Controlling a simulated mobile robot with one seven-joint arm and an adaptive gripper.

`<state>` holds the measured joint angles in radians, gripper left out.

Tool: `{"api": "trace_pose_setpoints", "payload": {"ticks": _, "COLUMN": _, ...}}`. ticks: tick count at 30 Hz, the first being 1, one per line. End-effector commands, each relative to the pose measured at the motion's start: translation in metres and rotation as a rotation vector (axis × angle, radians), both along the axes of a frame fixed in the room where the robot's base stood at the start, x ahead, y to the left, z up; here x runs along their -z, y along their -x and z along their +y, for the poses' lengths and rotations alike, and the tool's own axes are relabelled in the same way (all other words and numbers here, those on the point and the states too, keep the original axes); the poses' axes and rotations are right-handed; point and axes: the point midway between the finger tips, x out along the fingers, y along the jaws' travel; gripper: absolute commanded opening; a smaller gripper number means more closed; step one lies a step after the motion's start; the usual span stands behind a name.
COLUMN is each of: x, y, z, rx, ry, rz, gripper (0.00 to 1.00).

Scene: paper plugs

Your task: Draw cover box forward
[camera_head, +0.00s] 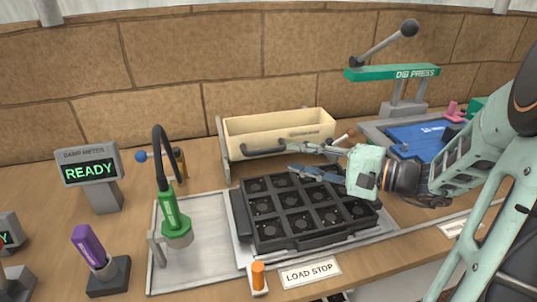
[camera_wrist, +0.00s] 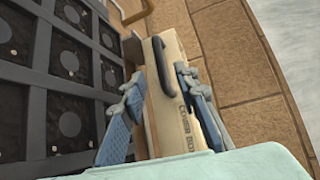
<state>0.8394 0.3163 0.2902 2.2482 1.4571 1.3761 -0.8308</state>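The cover box (camera_head: 288,124) is a long cream open-topped box at the back of the bench, in a grey frame. Its dark bar handle (camera_head: 262,149) is on the front face, towards the left. In the wrist view, the cover box (camera_wrist: 168,112) bears printed lettering, and its handle (camera_wrist: 160,62) lies beyond my fingertips. My gripper (camera_head: 288,157) reaches in from the right, in front of the box. In the wrist view, my gripper (camera_wrist: 159,82) has its blue fingers spread apart, with nothing held between them. Contact with the box cannot be told.
A black tray (camera_head: 246,228) with several round-holed cells stands just in front of the box. A green tool (camera_head: 172,218) with a cable, a meter (camera_head: 90,172) reading READY and a purple-handled item (camera_head: 88,246) are at left. A green press (camera_head: 392,73) stands at back right.

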Motion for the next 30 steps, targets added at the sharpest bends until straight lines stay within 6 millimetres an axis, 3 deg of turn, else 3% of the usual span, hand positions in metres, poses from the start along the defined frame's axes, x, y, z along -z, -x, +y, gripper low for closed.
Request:
{"api": "trace_pose_setpoints", "payload": {"ticks": 9, "x": 0.009, "y": -0.032, "z": 0.051, "rx": -0.006, "ry": 0.001, "rz": 0.001, "gripper": 0.28}}
{"api": "trace_pose_setpoints", "payload": {"ticks": 15, "x": 0.013, "y": -0.046, "z": 0.072, "rx": -0.003, "ry": 0.001, "rz": 0.002, "gripper": 0.28}}
{"api": "trace_pose_setpoints", "payload": {"ticks": 27, "x": 0.013, "y": -0.051, "z": 0.08, "rx": -0.002, "ry": 0.002, "rz": 0.002, "gripper": 0.28}}
{"api": "trace_pose_setpoints", "payload": {"ticks": 30, "x": 0.013, "y": -0.051, "z": 0.079, "rx": -0.002, "ry": 0.002, "rz": 0.002, "gripper": 0.18}}
